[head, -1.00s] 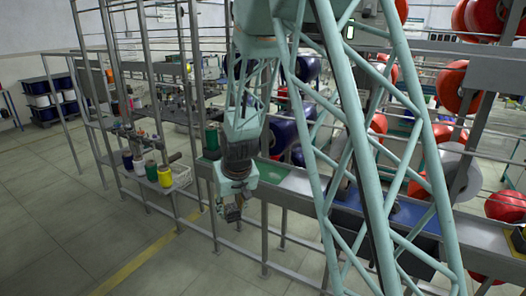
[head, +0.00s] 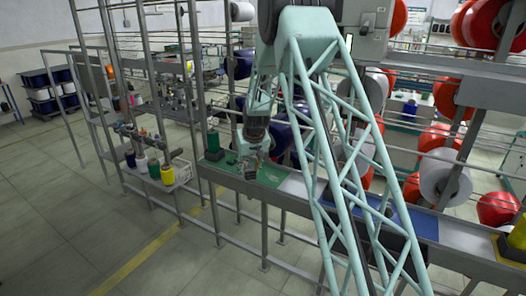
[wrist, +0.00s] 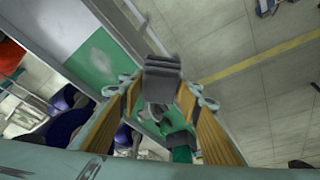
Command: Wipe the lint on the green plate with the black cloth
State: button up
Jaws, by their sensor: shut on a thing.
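My gripper (wrist: 160,95) is shut on the black cloth (wrist: 162,72), which shows as a dark grey folded piece between the fingertips in the wrist view. In the head view my gripper (head: 250,168) is over the green plate (head: 270,178), on the rail table. The green plate (wrist: 98,60) also shows at upper left in the wrist view, beside the cloth, with a pale greyish patch on it that may be lint. I cannot tell whether the cloth touches the plate. My gripper hides part of the plate.
A dark green spool (head: 213,141) stands at the table's left end, close to my gripper. A blue plate (head: 397,212) lies farther right on the table. Several thread cones, including a yellow one (head: 168,175), stand on a lower shelf at left. Metal posts rise along the table.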

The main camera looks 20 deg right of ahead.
jog(key=w+d+r+p, duration=0.1)
jog(key=w+d+p, duration=0.3)
jog(key=w+d, duration=0.4)
jog(key=shift+w+d+m+p, duration=0.2)
jog(key=shift+d+m+p, duration=0.1)
jog(key=shift+d, duration=0.95)
